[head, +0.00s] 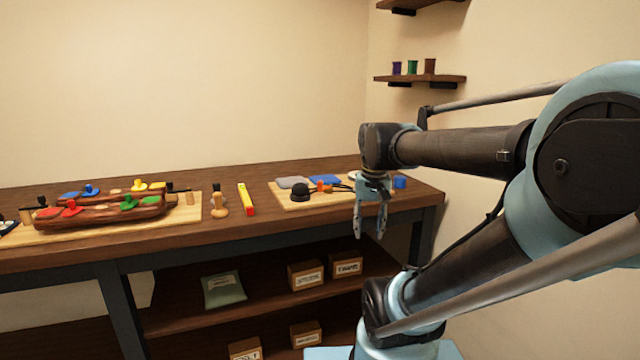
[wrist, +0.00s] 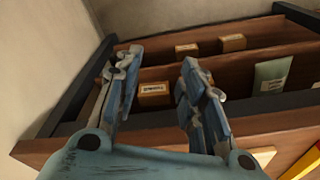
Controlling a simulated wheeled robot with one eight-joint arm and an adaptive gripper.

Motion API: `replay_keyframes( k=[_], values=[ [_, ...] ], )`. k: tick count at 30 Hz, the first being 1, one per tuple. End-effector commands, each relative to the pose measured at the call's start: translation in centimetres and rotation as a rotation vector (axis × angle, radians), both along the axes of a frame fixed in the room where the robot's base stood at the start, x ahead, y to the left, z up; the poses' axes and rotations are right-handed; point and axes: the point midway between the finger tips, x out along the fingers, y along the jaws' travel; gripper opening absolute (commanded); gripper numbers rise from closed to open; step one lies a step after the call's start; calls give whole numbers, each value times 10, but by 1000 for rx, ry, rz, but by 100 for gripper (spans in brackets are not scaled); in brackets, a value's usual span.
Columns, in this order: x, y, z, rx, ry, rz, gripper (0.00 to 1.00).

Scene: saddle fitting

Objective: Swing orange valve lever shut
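A small orange part (head: 324,186), which looks like the valve lever, sits on a light wooden board (head: 290,205) at the right end of the workbench. It is too small in the head view to tell its angle. A dark line runs from it to the right, toward my gripper. My gripper (head: 370,234) hangs fingers down at the bench's front edge, right of the orange part and apart from it. In the wrist view my gripper (wrist: 158,72) is open with nothing between its fingers. The orange part does not show there.
A black dome (head: 299,193), a grey pad (head: 291,182), a blue pad (head: 325,180) and a blue block (head: 399,182) are near the orange part. A yellow-red level (head: 246,199) lies left. Boxes (head: 306,275) stand on the shelf below. A wall closes the right side.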

Motion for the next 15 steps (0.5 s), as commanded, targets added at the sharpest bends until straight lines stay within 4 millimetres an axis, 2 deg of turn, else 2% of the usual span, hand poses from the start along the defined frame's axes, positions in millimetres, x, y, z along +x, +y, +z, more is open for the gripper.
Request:
replay_keyframes(
  k=[1,6,15],
  values=[
    [14,4,17,2,8,-17,37],
    [55,19,67,9,37,-94,37],
    [130,54,143,10,85,-228,37]
  ],
)
